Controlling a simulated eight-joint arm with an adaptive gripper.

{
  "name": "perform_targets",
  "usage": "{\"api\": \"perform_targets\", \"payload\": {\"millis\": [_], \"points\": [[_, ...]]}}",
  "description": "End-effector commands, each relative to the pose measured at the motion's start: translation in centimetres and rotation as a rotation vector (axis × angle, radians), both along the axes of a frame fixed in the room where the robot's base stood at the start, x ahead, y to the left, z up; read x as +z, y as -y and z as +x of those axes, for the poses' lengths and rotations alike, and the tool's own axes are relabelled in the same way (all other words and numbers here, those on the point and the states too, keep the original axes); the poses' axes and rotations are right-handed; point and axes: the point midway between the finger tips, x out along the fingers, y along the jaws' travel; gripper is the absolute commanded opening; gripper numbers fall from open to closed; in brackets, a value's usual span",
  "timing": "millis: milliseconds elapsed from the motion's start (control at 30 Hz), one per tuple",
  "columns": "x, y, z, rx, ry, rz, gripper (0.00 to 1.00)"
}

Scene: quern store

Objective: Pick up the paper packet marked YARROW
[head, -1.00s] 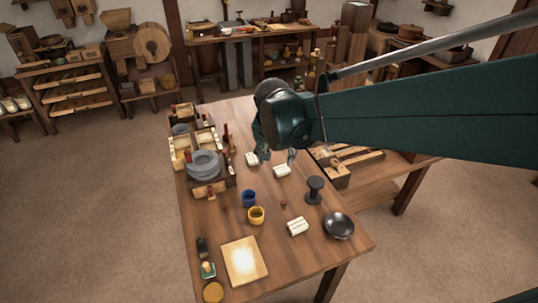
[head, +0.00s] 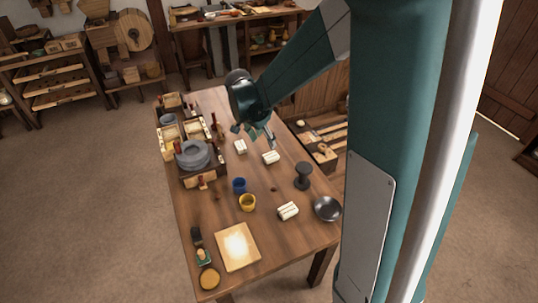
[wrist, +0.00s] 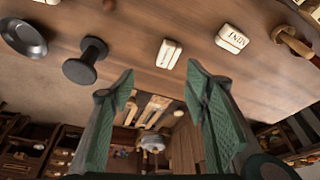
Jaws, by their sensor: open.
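Three small pale packets lie on the wooden table (head: 262,240). One (head: 240,146) is near the table's middle; in the wrist view it (wrist: 232,37) bears upside-down lettering that looks like MINT. A second packet (head: 271,157) lies to its right; in the wrist view (wrist: 170,53) its print is too small to read. A third packet (head: 288,211) lies nearer the front; only its edge shows in the wrist view (wrist: 47,1). I cannot tell which is YARROW. My gripper (head: 254,134) is open and empty, above the table, just beyond the first two packets. Its fingers (wrist: 160,72) are apart.
A black spool (head: 303,175) and a dark dish (head: 327,208) stand right of the packets. A blue cup (head: 239,185) and a yellow cup (head: 247,203) stand to the left. A grey round stone (head: 193,154) and boxes crowd the left edge. A pale board (head: 237,247) lies in front.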

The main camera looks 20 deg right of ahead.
Motion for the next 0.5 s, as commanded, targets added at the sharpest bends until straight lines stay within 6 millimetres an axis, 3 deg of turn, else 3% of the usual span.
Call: {"api": "perform_targets", "payload": {"millis": [500], "points": [[-6.0,2.1,4.1,-0.253,-0.008,-0.037,0.46]]}}
